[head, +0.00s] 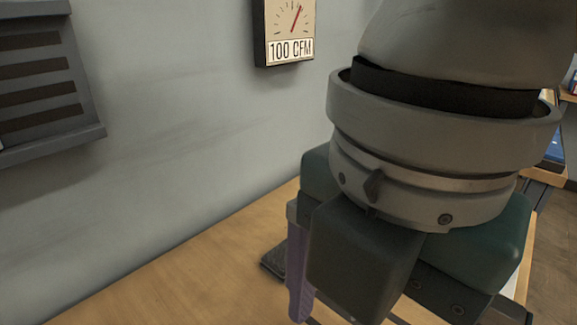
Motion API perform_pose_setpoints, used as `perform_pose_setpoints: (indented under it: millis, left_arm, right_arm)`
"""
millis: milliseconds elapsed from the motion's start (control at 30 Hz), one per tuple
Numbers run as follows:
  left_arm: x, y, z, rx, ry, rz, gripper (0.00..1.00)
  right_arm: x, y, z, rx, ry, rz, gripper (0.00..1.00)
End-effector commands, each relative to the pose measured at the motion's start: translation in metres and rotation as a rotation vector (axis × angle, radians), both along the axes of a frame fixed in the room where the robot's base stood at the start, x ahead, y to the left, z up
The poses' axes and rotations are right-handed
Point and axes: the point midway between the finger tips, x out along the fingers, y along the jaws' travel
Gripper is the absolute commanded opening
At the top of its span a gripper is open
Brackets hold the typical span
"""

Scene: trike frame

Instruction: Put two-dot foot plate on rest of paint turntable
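My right gripper (365,260) fills the right of the head view, seen from above and behind with its wrist coming in from the upper right. Its fingertips are hidden by its own body or cut off by the bottom edge, so whether it is open or shut does not show. A purple upright strip (297,275) shows at its left side; I cannot tell whether it is a finger or a separate part. A dark flat piece (272,262) lies on the table beside it, mostly hidden. I cannot make out the two-dot foot plate or the paint turntable. My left gripper is not in view.
The wooden table (180,275) is bare at the left, along a grey wall. A gauge marked 100 CFM (290,30) and a slotted grey panel (45,85) are on the wall. Shelving (550,165) stands beyond the table at the far right.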

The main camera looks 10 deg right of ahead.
Motion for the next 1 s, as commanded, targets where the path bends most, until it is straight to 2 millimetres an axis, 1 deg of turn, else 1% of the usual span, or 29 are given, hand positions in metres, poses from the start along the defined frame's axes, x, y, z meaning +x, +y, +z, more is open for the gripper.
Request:
perform_pose_setpoints:
  millis: [67, 133, 167, 200, 267, 333, 367, 400, 467, 500, 567, 600, 700, 800, 833, 900, 1000]
  left_arm:
    - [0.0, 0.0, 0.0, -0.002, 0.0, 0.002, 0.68]
    - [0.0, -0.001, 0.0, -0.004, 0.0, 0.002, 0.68]
    - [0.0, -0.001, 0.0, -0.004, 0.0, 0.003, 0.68]
    - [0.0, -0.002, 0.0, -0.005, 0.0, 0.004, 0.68]
    - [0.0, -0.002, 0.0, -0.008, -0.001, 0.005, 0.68]
    - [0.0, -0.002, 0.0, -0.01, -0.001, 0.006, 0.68]
    - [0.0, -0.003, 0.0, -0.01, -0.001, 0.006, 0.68]
    - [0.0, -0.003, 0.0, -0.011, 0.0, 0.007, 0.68]
    - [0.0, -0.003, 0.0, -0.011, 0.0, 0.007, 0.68]
    - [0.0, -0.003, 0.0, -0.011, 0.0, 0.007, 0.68]
    - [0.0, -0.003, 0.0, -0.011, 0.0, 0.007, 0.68]
    - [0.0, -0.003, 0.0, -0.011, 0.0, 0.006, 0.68]
    - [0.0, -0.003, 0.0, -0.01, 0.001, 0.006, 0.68]
    - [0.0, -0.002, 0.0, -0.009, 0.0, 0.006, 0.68]
    - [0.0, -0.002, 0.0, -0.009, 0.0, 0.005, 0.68]
    - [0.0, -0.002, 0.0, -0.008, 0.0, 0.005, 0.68]
    - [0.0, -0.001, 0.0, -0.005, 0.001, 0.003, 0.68]
  right_arm:
    - [-0.008, 0.016, -0.006, 0.075, 0.005, -0.066, 1.0]
    - [-0.015, 0.033, -0.011, 0.174, 0.008, -0.18, 1.0]
    - [-0.017, 0.041, -0.013, 0.221, 0.011, -0.247, 1.0]
    - [-0.019, 0.049, -0.015, 0.285, 0.016, -0.35, 1.0]
    - [-0.02, 0.055, -0.018, 0.372, 0.026, -0.528, 1.0]
    - [-0.02, 0.053, -0.023, 0.447, 0.039, -0.757, 1.0]
    - [-0.019, 0.049, -0.026, 0.471, 0.043, -0.862, 1.0]
    - [-0.019, 0.04, -0.032, 0.493, 0.046, -1.004, 1.0]
    - [-0.022, 0.02, -0.042, 0.506, 0.043, -1.22, 1.0]
    - [-0.025, 0.004, -0.05, 0.499, 0.034, -1.357, 1.0]
    - [-0.034, -0.023, -0.062, 0.473, 0.011, -1.548, 1.0]
    - [-0.041, -0.041, -0.069, 0.45, -0.01, -1.658, 1.0]
    - [-0.059, -0.079, -0.081, 0.384, -0.069, -1.861, 1.0]
    - [-0.073, -0.103, -0.087, 0.338, -0.116, -1.971, 1.0]
    - [-0.075, -0.107, -0.087, 0.328, -0.125, -1.99, 1.0]
    - [-0.078, -0.113, -0.088, 0.316, -0.137, -2.013, 1.0]
    - [-0.079, -0.114, -0.088, 0.314, -0.141, -2.018, 1.0]
